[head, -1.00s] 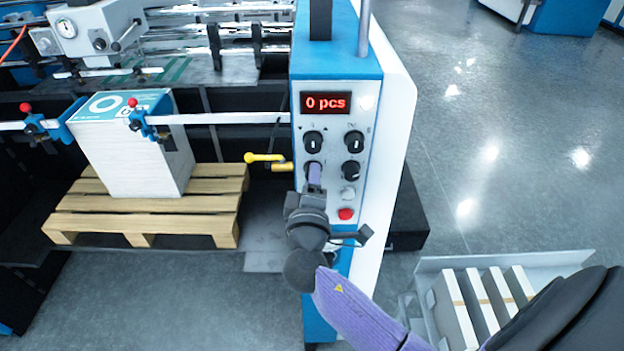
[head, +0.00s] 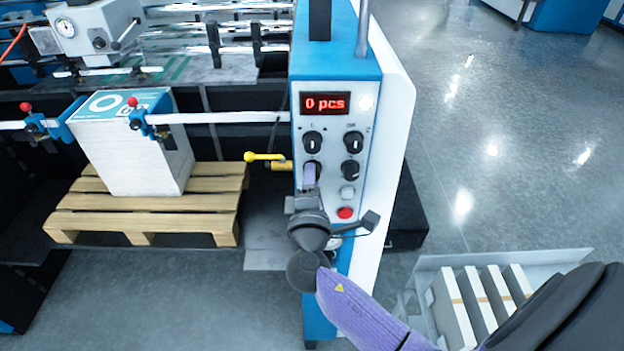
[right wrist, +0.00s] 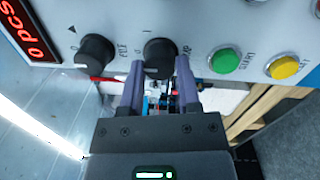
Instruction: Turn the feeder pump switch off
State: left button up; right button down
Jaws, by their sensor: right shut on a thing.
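The control panel (head: 333,115) of the machine carries several black rotary knobs. My right gripper (head: 310,172) is at the lower left knob, shut on it. In the right wrist view this black pump knob (right wrist: 160,58) sits between the two purple fingers of my right gripper (right wrist: 160,75), one on each side. The label beside the knob is partly hidden and ends in "MP"; small "0" and "I" marks are near it. I cannot tell clearly which mark its pointer faces. My left gripper is not in view.
The red display (head: 325,103) reads "0 pcs". A red button (head: 344,213) is to the lower right. A pallet (head: 140,220) with a paper stack stands left.

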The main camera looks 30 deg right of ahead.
jog(key=shift+c, duration=1.6)
grip_release()
jog(key=b+v, duration=0.2)
jog(key=v, duration=0.8)
jog(key=shift+b, duration=0.4)
jog(key=shift+r, duration=0.1)
